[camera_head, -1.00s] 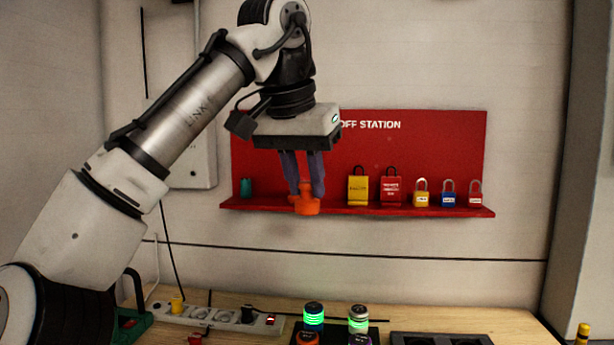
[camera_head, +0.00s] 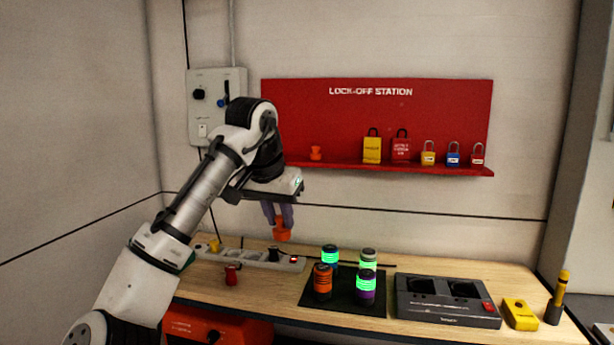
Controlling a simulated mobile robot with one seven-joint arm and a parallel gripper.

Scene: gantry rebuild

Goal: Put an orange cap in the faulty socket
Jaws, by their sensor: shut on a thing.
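My gripper (camera_head: 280,222) is shut on an orange cap (camera_head: 283,233). It holds the cap in the air, in the picture just above the right part of a white power strip (camera_head: 262,263) on the bench. The strip carries a yellow plug (camera_head: 214,245), a black plug (camera_head: 274,254) and a lit red switch (camera_head: 294,259) at its right end. Sockets show between the plugs, but I cannot tell which one is faulty. Another orange cap (camera_head: 315,153) stands on the red lock-off station's shelf (camera_head: 350,168).
A red plug-like piece (camera_head: 232,275) stands in front of the strip. Several banded cylinders stand on a black mat (camera_head: 345,305). Padlocks stand on the shelf.

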